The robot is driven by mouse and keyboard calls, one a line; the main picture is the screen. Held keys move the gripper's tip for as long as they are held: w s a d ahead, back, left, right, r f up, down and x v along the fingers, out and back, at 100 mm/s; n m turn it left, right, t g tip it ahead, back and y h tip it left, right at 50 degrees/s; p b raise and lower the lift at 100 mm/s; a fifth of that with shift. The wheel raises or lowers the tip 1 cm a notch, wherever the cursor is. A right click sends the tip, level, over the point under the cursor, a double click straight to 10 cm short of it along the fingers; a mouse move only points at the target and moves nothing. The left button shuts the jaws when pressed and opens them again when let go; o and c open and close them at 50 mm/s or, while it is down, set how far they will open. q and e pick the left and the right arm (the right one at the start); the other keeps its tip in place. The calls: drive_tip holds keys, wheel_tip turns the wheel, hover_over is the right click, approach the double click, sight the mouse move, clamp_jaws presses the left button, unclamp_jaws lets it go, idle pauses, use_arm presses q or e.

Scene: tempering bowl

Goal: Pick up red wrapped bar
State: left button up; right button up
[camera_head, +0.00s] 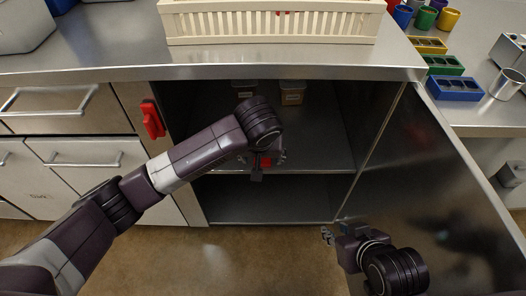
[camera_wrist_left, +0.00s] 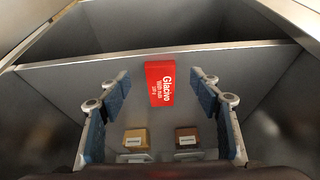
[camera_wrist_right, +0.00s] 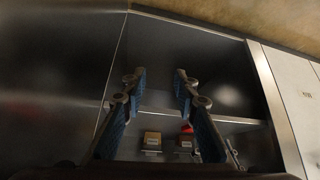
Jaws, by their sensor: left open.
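The red wrapped bar (camera_wrist_left: 160,84) has white lettering and sits near the front edge of the shelf (camera_wrist_left: 120,62) inside the cabinet in the left wrist view. In the head view only a bit of the red bar (camera_head: 265,162) shows, mostly hidden by my left gripper (camera_head: 269,166). My left gripper is open, with the bar framed between its two fingers and no clear contact. My right gripper (camera_head: 328,236) is low in front of the open cabinet door. In the right wrist view its fingers (camera_wrist_right: 160,76) are apart with nothing held between them.
Two small labelled boxes (camera_head: 292,92) (camera_wrist_left: 136,139) stand in the cabinet. The open door (camera_head: 440,190) is on the right. A red object (camera_head: 152,119) hangs by the left cabinet edge. A cream crate (camera_head: 270,24) stands on the counter (camera_head: 90,65) above. The lower compartment looks empty.

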use_arm(q)
drive_tip(key=w+b, duration=0.1)
drive_tip(key=w, duration=0.4)
drive_tip(key=shift+w+d, duration=0.1)
drive_tip(key=shift+w, duration=0.55)
drive_tip(key=b+x, duration=0.2)
drive_tip(key=x, duration=0.3)
use_arm(e)
drive_tip(key=w+a+r+t+y, duration=0.1)
drive_tip(key=w+a+r+t, duration=0.1)
drive_tip(key=w+r+t, duration=0.2)
drive_tip(key=w+a+r+t+y, duration=0.1)
drive_tip(key=w+a+r+t, duration=0.2)
drive_tip(key=r, duration=0.8)
drive_tip(key=w+t, duration=0.2)
drive_tip(key=w, duration=0.2)
drive_tip(key=shift+w+r+t+y, duration=0.3)
drive_tip(key=shift+w+r+y, duration=0.05)
drive_tip(key=shift+y, duration=0.05)
use_arm(q)
drive_tip(key=shift+c, duration=0.3)
drive_tip(key=c, duration=1.2)
drive_tip(key=shift+c, duration=0.2)
drive_tip(key=shift+r, duration=0.1)
